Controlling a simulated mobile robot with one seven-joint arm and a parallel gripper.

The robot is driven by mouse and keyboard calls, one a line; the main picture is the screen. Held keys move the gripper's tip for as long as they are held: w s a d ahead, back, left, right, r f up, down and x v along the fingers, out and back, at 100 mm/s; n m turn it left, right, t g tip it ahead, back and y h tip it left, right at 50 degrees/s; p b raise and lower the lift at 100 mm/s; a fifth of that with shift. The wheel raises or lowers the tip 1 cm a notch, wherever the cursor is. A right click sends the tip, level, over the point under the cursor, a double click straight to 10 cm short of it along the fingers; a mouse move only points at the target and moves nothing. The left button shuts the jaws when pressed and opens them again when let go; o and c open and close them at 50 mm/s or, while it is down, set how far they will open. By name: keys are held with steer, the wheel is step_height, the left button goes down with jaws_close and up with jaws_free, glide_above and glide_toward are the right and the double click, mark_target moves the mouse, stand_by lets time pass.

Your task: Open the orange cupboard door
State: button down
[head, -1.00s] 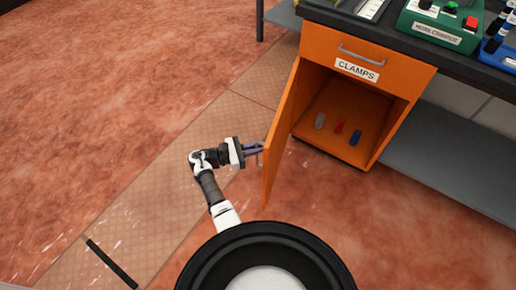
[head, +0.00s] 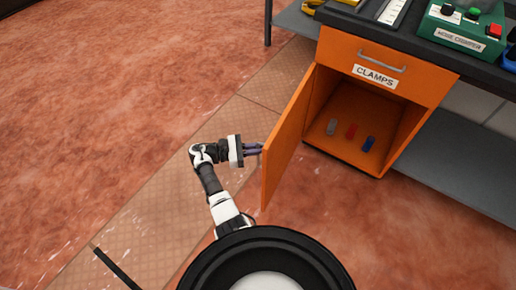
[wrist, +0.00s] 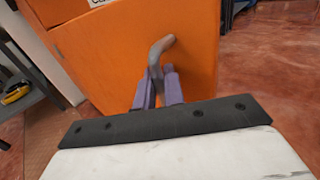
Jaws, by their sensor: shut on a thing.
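The orange cupboard door (head: 285,145) stands wide open, swung out to the left of the cupboard (head: 405,120). In the wrist view the door's outer face (wrist: 195,45) fills the upper middle, with a grey bar handle (wrist: 158,52) on it. My gripper (head: 258,149) is at the outer side of the door in the head view. Its purple fingers (wrist: 158,90) are shut around the lower part of the handle. The handle is hidden behind the door and fingers in the head view.
Inside the open cupboard lie a grey clamp (head: 331,127), a red clamp (head: 351,131) and a blue clamp (head: 368,144). Above is a drawer labelled CLAMPS (head: 375,76). A dark worktop with a green box (head: 465,28) runs over it.

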steer(key=shift+s+f, duration=0.15)
steer(key=c, duration=1.9)
jaws_free()
steer(key=shift+a, duration=0.1)
steer(key=b+v, duration=0.1)
steer(key=v, duration=1.2)
steer(key=shift+a+b, duration=0.4)
